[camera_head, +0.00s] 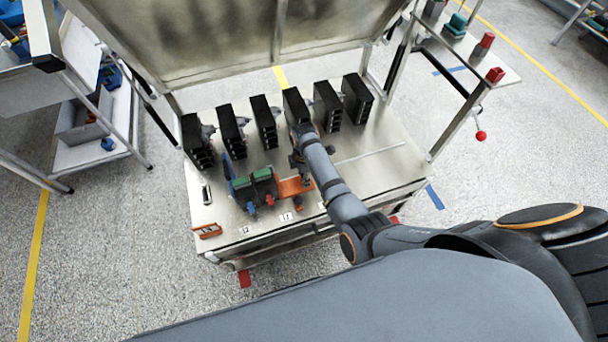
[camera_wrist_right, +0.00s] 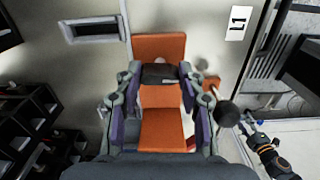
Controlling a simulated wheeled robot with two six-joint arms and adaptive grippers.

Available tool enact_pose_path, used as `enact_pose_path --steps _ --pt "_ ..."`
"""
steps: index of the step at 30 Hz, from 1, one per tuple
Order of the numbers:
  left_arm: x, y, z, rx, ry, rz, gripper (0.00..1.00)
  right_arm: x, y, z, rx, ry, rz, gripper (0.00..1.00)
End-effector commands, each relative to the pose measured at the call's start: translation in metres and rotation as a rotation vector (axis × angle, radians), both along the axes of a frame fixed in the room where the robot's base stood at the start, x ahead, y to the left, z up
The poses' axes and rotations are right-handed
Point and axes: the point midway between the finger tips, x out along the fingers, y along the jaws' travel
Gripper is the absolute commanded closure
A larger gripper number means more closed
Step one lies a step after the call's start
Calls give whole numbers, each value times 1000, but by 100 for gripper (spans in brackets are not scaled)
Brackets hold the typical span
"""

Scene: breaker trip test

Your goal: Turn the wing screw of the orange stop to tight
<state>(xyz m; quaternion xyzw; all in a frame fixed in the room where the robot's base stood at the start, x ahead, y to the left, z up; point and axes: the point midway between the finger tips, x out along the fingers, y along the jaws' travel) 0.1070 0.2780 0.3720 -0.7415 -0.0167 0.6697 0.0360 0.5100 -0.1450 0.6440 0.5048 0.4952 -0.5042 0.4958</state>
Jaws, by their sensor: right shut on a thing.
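My left gripper is not in view.
A row of several black breaker boxes (camera_head: 230,131) stands behind on the bench top (camera_head: 240,215). A black ball knob (camera_wrist_right: 227,113) is close right of the fingers.

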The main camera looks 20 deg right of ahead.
Motion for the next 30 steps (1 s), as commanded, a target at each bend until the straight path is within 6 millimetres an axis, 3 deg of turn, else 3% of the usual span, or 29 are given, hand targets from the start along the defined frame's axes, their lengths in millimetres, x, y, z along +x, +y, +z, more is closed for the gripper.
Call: enact_pose_path --steps 15,30 --pt "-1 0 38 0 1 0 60 -1 0 3 1 4 -417 92" --pt "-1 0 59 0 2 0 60 -1 0 1 -1 3 -891 92"
